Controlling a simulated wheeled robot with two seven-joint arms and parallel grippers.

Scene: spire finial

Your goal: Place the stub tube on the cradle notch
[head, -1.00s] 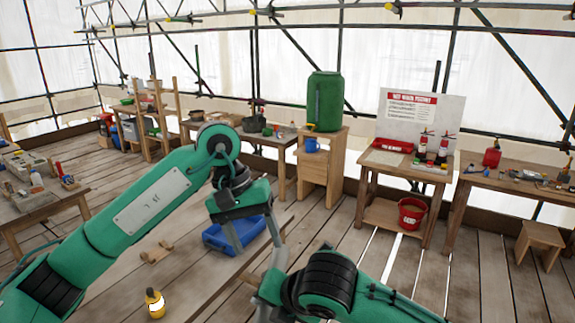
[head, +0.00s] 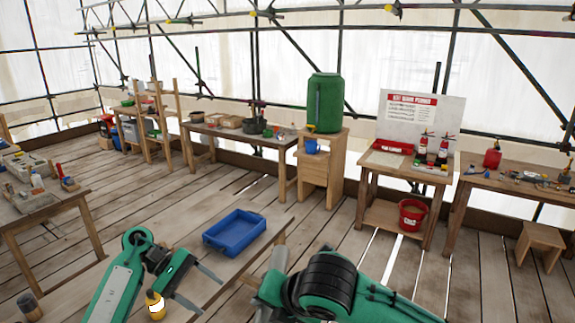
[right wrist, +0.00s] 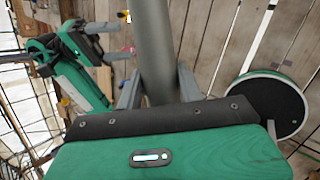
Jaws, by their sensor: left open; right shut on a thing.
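A grey tube, which I take to be the stub tube (right wrist: 155,45), runs between the fingers of my right gripper (right wrist: 158,88) in the right wrist view. That gripper is shut on it. In the head view the tube (head: 278,258) shows partly beside my right arm, tilted. My left gripper (head: 208,289) is open and empty, near the yellow lamp and below the blue tray in the picture. The cradle notch cannot be made out now; my left arm covers the spot where a small wooden piece showed earlier.
A blue tray (head: 235,232) stands near the plank edge (head: 262,252). A yellow lamp (head: 155,305) is beside my left arm, and a dark cylinder (head: 30,306) is at lower left. Side tables (head: 240,133) with tools line the back. The planks left of the tray are clear.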

